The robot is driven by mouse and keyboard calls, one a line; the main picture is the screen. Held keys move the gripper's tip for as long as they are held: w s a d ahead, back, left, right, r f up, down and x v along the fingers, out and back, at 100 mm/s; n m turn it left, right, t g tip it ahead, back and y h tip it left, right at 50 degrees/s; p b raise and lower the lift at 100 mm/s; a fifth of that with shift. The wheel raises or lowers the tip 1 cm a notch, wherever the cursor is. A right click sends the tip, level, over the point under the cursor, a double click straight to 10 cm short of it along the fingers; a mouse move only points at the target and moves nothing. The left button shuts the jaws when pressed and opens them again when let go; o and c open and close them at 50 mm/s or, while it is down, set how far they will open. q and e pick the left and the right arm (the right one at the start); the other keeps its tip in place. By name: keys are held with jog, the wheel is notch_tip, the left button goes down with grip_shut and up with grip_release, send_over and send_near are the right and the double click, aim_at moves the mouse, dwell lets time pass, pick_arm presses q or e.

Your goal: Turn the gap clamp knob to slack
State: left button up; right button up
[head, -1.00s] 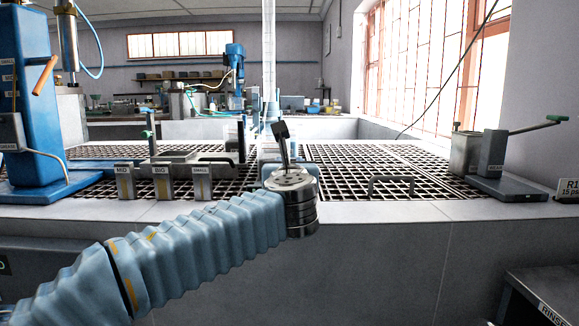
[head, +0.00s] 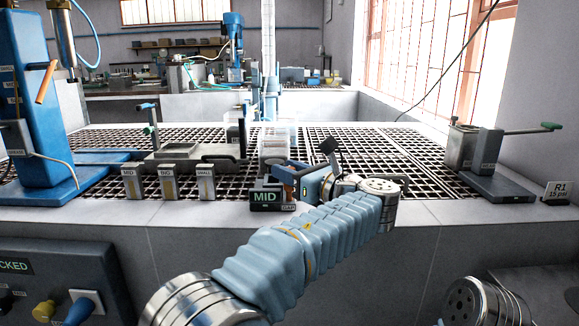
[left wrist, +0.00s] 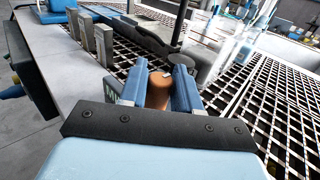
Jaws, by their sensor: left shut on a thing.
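The gap clamp is a small dark box (head: 265,199) with a green "MID" display and a "GAP" label, at the front edge of the grated bench. Its orange-brown knob (head: 287,190) is mostly hidden by my fingers in the head view. In the left wrist view the knob (left wrist: 159,92) sits between the two blue fingers. My left gripper (head: 296,184) reaches it from the right and is shut on it; it also shows in the left wrist view (left wrist: 160,80). My right gripper is out of view.
Labelled holders (head: 168,183) stand left of the clamp, with a blue column machine (head: 40,100) beyond. A clear tank (head: 275,143) stands behind the clamp. A green-handled device (head: 490,160) and an R1 card (head: 558,192) are at right. Grating right of the clamp is clear.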

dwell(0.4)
pick_arm(q)
jog(key=o, duration=0.9)
jog(key=v, duration=1.3)
jog(key=shift+s+d, duration=0.15)
jog(key=shift+d, duration=0.3)
